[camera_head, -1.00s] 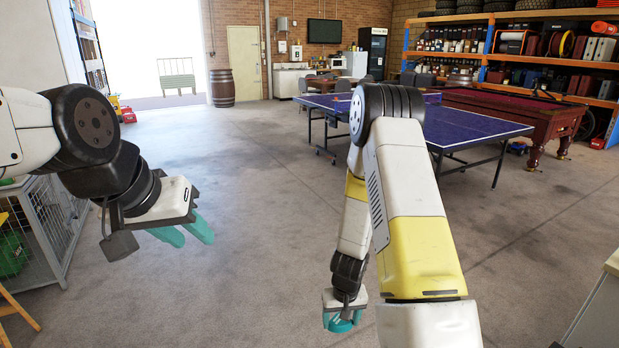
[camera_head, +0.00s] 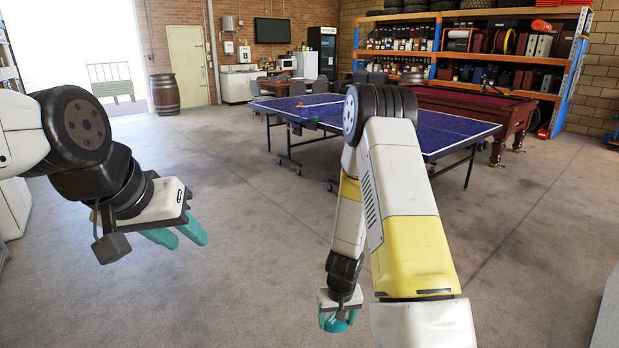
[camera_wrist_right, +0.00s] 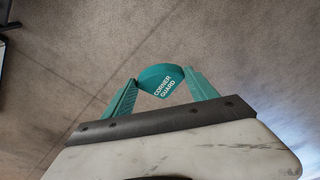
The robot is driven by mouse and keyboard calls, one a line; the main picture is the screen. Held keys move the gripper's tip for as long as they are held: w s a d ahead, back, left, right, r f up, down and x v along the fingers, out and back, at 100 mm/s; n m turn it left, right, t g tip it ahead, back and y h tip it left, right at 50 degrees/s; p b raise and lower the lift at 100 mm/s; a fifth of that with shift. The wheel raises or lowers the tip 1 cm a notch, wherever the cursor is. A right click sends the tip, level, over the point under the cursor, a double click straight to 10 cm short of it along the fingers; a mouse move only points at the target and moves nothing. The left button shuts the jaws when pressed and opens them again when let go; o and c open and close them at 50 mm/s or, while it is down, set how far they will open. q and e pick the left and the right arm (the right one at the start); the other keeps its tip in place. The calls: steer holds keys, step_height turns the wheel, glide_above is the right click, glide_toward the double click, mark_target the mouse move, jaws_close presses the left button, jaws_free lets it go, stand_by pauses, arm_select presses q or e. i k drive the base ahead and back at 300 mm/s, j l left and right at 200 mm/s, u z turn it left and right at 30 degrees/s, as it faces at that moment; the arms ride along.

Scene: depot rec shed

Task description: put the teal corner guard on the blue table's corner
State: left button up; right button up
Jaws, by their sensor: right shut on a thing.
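The teal corner guard (camera_wrist_right: 162,80), with white lettering, is held between the teal fingers of my right gripper (camera_wrist_right: 161,92) in the right wrist view. In the head view my right gripper (camera_head: 338,318) hangs low over the floor, and the guard is hard to tell from the fingers. The blue table (camera_head: 450,131) is a table-tennis table ahead, well beyond both grippers. My right arm hides part of its top and near edge. My left gripper (camera_head: 176,236) is at the left, its fingers apart and empty.
Bare concrete floor (camera_head: 250,240) lies between me and the table. A dark red pool table (camera_head: 505,118) stands behind it at the right. A barrel (camera_head: 164,94) stands at the back left. A pale surface (camera_head: 608,315) shows at the right edge.

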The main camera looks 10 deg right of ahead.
mark_target(427, 153)
steer(key=i+l+z, duration=0.15)
steer(key=i+z, duration=0.3)
steer(key=i, duration=0.2)
steer(key=i+j+z, duration=0.1)
steer(key=i+z, duration=0.3)
steer(key=i, duration=0.25)
steer(key=i+l+u, duration=0.1)
steer(key=i+u, duration=0.15)
steer(key=i, duration=1.8)
